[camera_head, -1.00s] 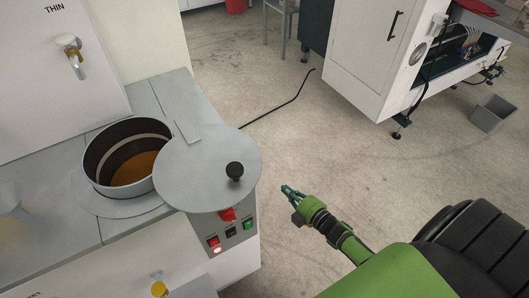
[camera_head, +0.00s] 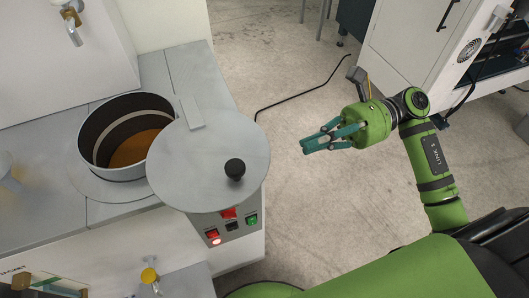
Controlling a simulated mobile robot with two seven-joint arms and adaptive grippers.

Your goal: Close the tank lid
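The round grey tank lid (camera_head: 205,165) with a black knob (camera_head: 235,169) is swung out to the right of the tank. The tank (camera_head: 125,136) is uncovered, and a brownish content shows inside it. My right gripper (camera_head: 308,146) is to the right of the lid, in the air and apart from it. Its teal fingers point left toward the lid, are spread apart and hold nothing. My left gripper (camera_head: 45,286) shows only partly at the bottom left corner; its finger state is unclear.
A control panel with red, black and green switches (camera_head: 232,226) sits below the lid. A tap (camera_head: 71,22) is on the white housing behind the tank, and another with a yellow knob (camera_head: 149,275) is at the front. A white cabinet (camera_head: 420,40) stands at the back right.

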